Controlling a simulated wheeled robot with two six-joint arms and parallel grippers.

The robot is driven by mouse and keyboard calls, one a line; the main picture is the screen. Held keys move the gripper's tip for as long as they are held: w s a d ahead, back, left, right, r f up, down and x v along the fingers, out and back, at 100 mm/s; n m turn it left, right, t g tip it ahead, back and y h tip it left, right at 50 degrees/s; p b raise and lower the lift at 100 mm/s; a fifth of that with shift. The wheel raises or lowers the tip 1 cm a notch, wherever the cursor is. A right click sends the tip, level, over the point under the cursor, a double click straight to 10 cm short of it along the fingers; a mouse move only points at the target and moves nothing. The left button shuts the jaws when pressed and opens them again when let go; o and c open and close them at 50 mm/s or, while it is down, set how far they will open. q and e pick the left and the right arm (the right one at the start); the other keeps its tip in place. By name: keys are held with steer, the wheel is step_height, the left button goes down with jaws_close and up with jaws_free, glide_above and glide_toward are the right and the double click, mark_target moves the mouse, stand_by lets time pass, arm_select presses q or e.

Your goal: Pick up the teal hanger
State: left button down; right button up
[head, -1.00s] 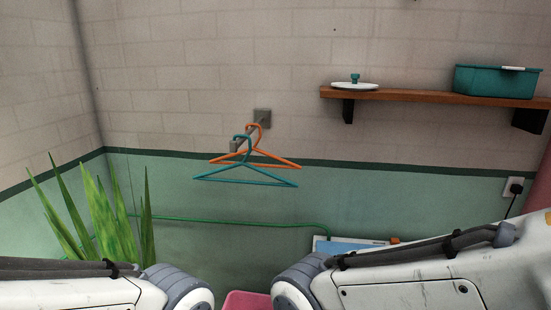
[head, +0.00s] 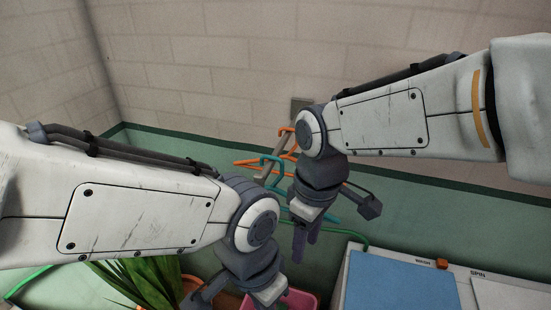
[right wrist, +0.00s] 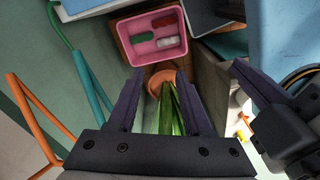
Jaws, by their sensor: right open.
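The teal hanger (head: 272,161) hangs on the wall hook beside the orange hanger (head: 245,162). In the head view my right arm covers part of both. My right gripper (head: 305,255) is open, points downward and looks empty, just right of and below the teal hanger's hook. In the right wrist view, the teal hanger (right wrist: 92,88) passes left of the right gripper (right wrist: 160,80), outside its fingers, with the orange hanger (right wrist: 35,112) further left. My left gripper (head: 270,296) is at the bottom of the head view, its fingertips cut off.
A white appliance with a blue panel (head: 400,285) stands at the lower right. A pink crate (right wrist: 145,33) with small red, green and white things lies below. A potted plant (head: 140,280) is at the lower left.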

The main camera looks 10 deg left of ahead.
mark_target(328, 218)
steer(key=w+r+n+p, duration=0.1)
steer(key=w+r+p, duration=0.1)
steer(key=w+r, duration=0.1)
steer(key=w+r+n+p, duration=0.1)
steer(key=w+r+p, duration=0.1)
steer(key=w+r, duration=0.1)
steer(key=w+a+r+n+p, duration=0.1)
steer(key=w+r+p, duration=0.1)
steer(key=w+r, duration=0.1)
steer(key=shift+w+r+n+h+p, duration=0.1)
steer(key=shift+r+n+h+p, duration=0.2)
steer(key=shift+r, duration=0.3)
step_height(328, 218, down, 5)
steer(key=shift+w+f+p, duration=0.1)
steer(key=shift+p, duration=0.45)
steer(key=shift+f+p, duration=0.2)
steer(key=shift+p, duration=0.1)
step_height(328, 218, down, 4)
steer(key=shift+w+f+p, duration=0.15)
steer(key=shift+f+p, duration=0.1)
steer(key=shift+p, duration=0.9)
steer(key=shift+f, duration=0.15)
arm_select(q)
step_height(328, 218, up, 13)
arm_select(e)
jaws_close()
